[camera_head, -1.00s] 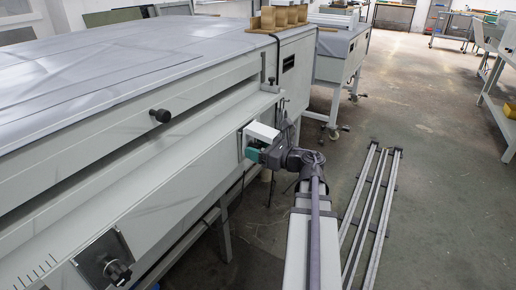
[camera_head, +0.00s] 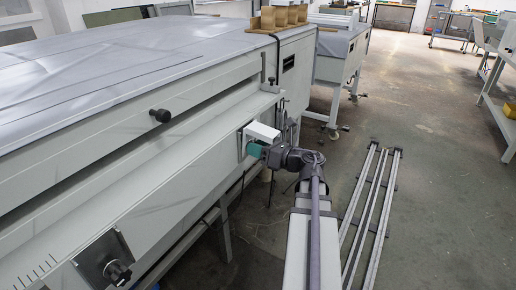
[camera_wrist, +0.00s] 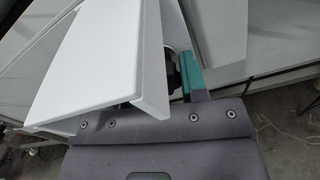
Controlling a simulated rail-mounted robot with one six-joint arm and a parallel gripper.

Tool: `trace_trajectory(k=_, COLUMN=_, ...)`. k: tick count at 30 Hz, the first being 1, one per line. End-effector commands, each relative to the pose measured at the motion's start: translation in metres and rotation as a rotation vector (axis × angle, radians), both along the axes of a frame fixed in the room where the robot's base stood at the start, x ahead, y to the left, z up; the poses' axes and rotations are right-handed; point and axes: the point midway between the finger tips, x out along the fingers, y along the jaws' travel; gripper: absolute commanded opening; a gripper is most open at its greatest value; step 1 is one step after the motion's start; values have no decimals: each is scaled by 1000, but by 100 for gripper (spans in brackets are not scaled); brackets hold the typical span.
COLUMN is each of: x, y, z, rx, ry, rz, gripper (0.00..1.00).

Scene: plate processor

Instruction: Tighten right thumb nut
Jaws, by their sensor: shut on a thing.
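The right thumb nut shows as a dark rounded part (camera_wrist: 171,66) in the wrist view, mostly hidden behind a white angular piece and my gripper. It sits at the front of the grey processor (camera_head: 185,150). My gripper (camera_head: 256,149) is at this nut, against the machine's front, and is shut on it. One teal finger (camera_wrist: 189,77) shows beside the nut in the wrist view. The other finger is hidden. The left thumb nut (camera_head: 118,272), a black knob on a metal plate, is at the lower left in the head view, apart from my gripper.
The white angular piece (camera_head: 263,131) lies right above the gripper and fills much of the wrist view (camera_wrist: 100,55). Another black knob (camera_head: 160,115) is on the upper panel. Floor rails (camera_head: 366,215) run at the right. The floor beyond is mostly open.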

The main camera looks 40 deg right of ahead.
Motion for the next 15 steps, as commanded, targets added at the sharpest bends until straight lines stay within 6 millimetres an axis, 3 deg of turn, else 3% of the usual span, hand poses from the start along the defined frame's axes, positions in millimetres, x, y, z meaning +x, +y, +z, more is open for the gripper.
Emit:
trace_trajectory(k=3, x=0, y=0, z=0, rx=-1, ry=1, rz=0, gripper=16)
trace_trajectory(k=4, x=0, y=0, z=0, rx=-2, ry=0, rz=0, gripper=41)
trace_trajectory(k=6, x=0, y=0, z=0, rx=-2, ry=0, rz=0, gripper=48)
trace_trajectory(k=11, x=0, y=0, z=0, rx=-2, ry=-1, rz=0, gripper=63)
trace_trajectory(k=15, x=0, y=0, z=0, rx=-3, ry=-1, rz=0, gripper=65)
